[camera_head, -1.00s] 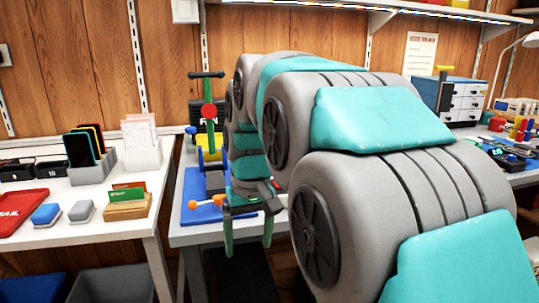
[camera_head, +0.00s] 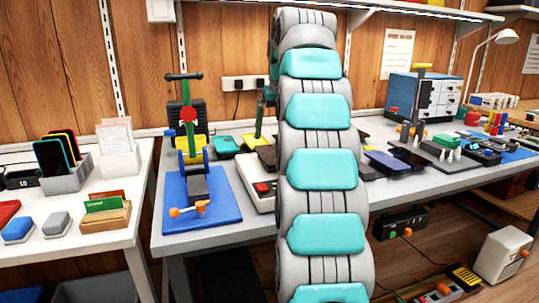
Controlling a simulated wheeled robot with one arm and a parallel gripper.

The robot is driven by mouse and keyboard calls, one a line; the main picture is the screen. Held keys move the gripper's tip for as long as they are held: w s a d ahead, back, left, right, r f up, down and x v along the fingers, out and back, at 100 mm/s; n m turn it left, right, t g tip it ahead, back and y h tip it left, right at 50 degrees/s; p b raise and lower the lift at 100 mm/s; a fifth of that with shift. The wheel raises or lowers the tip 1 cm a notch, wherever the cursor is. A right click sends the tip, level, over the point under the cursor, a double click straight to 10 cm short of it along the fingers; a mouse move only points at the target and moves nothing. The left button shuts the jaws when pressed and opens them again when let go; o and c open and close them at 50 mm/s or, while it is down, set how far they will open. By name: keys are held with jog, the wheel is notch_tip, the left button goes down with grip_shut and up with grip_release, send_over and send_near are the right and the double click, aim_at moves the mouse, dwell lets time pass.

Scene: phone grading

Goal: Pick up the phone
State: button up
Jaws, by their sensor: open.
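Several phone-like slabs are in view, and I cannot tell which one the task means. A dark phone with a teal edge (camera_head: 52,156) stands in a grey rack on the left table. My arm rises through the middle of the view and hides part of the bench. The other finger is hidden. I see nothing held.
A blue press stand (camera_head: 222,225) with a red knob is on the bench's left end. A grey-white device (camera_head: 258,190) lies beside it. A blue drawer cabinet (camera_head: 425,98) stands at the back right. A gap separates the left table (camera_head: 85,245) from the bench.

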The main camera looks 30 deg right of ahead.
aim_at(271, 154)
jog(key=shift+w+d+r, duration=0.15)
jog(key=shift+d, duration=0.25)
jog(key=shift+p+x, duration=0.3)
jog(key=shift+x, duration=3.55)
jog(key=shift+a, duration=0.2)
jog(key=c, duration=1.2)
